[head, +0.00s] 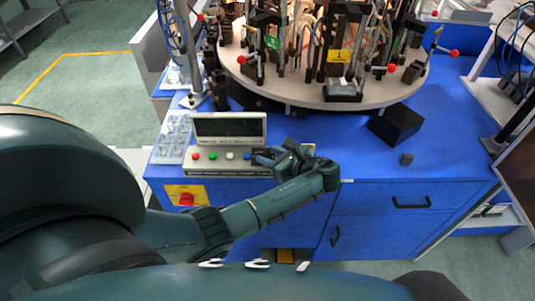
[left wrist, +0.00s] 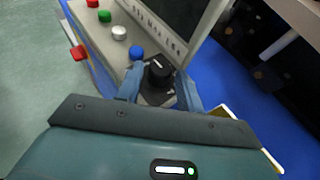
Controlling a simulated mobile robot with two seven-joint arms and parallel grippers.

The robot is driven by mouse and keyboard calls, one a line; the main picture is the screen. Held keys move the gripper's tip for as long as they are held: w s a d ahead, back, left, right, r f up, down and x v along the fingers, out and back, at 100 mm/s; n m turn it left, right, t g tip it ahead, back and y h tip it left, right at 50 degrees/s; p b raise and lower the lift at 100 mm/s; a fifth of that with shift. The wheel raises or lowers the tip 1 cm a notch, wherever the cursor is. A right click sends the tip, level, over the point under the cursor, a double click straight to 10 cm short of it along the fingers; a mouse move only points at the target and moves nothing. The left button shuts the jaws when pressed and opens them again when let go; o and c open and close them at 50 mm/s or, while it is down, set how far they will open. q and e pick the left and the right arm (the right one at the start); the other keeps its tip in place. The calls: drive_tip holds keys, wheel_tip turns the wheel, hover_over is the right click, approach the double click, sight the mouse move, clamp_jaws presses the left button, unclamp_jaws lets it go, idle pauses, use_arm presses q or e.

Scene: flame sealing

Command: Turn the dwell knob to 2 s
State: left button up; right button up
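The dwell knob (left wrist: 160,72) is black with a white pointer line and sits on a dark plate at the end of the control panel (head: 225,168). In the left wrist view it lies between the two blue fingers of my left gripper (left wrist: 161,80). One finger is on each side, with a narrow gap seeming to show beside the knob. The scale marks cannot be read. In the head view my left gripper (head: 280,158) is over the panel's right end and hides the knob. My right gripper is out of view.
Red, green, white and blue buttons line the panel, below a dark display (head: 229,127). A red emergency button (head: 187,199) is on the cabinet front. A round turntable (head: 300,92) with fixtures stands behind.

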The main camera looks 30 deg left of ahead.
use_arm(q)
drive_tip(key=v, duration=1.2)
drive_tip(key=shift+b, duration=0.35)
drive_tip(key=shift+s+a, duration=0.1)
drive_tip(key=shift+s, duration=0.05)
